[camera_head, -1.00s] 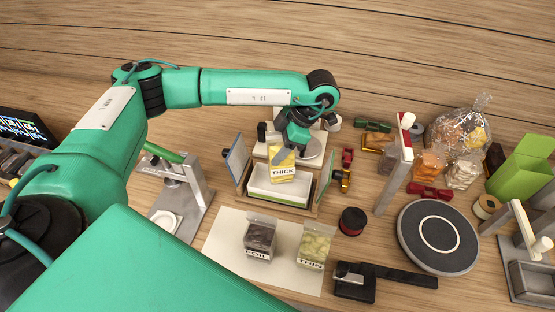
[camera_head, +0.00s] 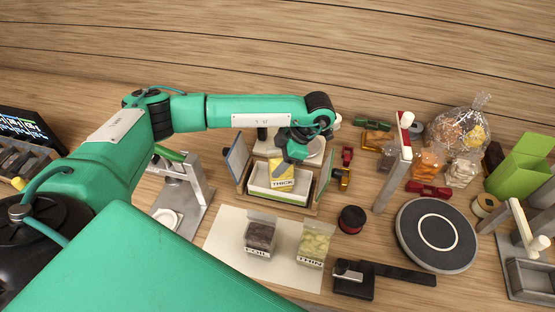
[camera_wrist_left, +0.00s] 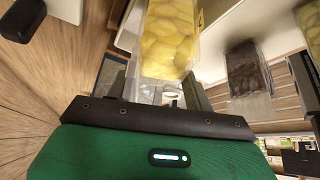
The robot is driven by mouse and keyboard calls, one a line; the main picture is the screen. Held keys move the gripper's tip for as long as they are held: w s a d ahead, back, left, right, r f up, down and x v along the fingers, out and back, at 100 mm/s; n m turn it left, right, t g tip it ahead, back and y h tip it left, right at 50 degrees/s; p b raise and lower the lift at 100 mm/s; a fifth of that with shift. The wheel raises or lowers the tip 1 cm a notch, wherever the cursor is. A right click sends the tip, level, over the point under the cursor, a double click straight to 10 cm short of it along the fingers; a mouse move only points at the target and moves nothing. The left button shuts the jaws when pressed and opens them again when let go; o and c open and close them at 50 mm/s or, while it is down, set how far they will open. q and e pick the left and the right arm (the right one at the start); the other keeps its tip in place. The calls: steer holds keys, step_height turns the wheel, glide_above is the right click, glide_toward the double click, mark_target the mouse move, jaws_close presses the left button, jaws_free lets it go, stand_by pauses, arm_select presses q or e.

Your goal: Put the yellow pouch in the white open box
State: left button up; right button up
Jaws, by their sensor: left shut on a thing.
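The yellow pouch (camera_head: 282,172), with a label reading THICK, is upright in my left gripper (camera_head: 284,160), which is shut on its upper part. It is over the white open box (camera_head: 258,192), with its lower end at or within the opening. Whether it touches the box floor cannot be told. The left wrist view shows a pouch of yellow pieces (camera_wrist_left: 168,40) close in front of the gripper. My right gripper is not in view.
The box stands between a blue panel (camera_head: 237,155) and a green panel (camera_head: 324,172). A dark FOIL pouch (camera_head: 260,235) and a pale THIN pouch (camera_head: 314,243) stand on a cream mat (camera_head: 225,247) in front. A round turntable (camera_head: 437,234) is at right.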

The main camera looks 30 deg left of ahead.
arm_select(q)
steer(key=o, duration=1.5)
steer(key=shift+f, duration=0.1)
steer(key=shift+o, duration=0.2)
steer(key=b+v, duration=0.2)
steer(key=v, duration=1)
steer(key=shift+b, duration=0.4)
